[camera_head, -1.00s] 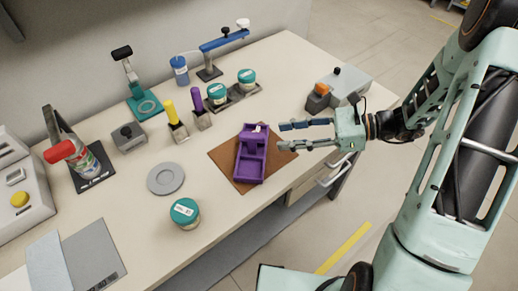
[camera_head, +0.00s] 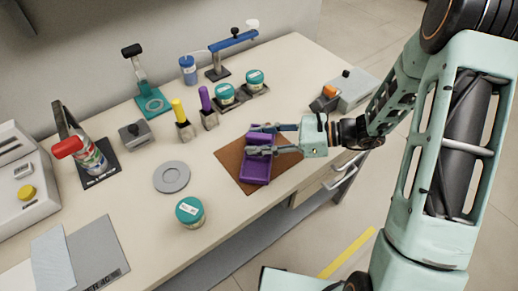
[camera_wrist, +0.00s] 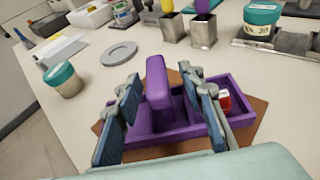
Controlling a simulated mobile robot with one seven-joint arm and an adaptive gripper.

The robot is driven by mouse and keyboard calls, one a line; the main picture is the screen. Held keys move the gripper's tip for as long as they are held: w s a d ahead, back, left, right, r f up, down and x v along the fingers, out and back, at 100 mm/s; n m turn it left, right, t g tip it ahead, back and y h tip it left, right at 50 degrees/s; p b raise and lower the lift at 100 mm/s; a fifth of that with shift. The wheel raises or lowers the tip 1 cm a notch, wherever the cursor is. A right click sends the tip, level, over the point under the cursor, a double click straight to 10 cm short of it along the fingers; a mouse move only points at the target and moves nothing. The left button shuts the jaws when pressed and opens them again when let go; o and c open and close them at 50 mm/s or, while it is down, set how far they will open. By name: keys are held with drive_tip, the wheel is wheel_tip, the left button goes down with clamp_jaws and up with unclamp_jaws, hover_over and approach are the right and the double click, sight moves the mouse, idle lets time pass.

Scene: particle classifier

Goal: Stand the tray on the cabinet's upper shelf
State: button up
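The purple tray (camera_head: 256,171) lies on a brown mat (camera_head: 229,158) on the bench. It has an upright handle (camera_wrist: 158,82) in its middle and compartments to either side. My gripper (camera_head: 252,139) reaches over the tray from the right. In the wrist view its two fingers (camera_wrist: 162,92) stand apart on either side of the handle, with gaps showing. A small red and white item (camera_wrist: 224,100) sits in the tray's right compartment in that view. In the head view my fingers hide the handle and part of the tray. No cabinet shelf is recognizable.
A teal-lidded jar (camera_head: 190,212) and a grey disc (camera_head: 172,177) stand left of the mat. Yellow (camera_head: 180,113) and purple-handled (camera_head: 205,101) tools and more jars (camera_head: 225,94) are behind it. A grey box (camera_head: 351,91) is behind my wrist.

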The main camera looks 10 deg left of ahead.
sight(259, 135)
clamp_jaws()
drive_tip(key=shift+r, duration=0.15)
drive_tip(key=shift+r, duration=0.6)
wheel_tip(259, 135, up, 2)
drive_tip(key=shift+p, duration=0.3)
drive_tip(key=s+d+r, duration=0.3)
drive_tip(key=s+r, duration=0.5)
drive_tip(key=s, duration=0.4)
drive_tip(key=shift+r, duration=0.3)
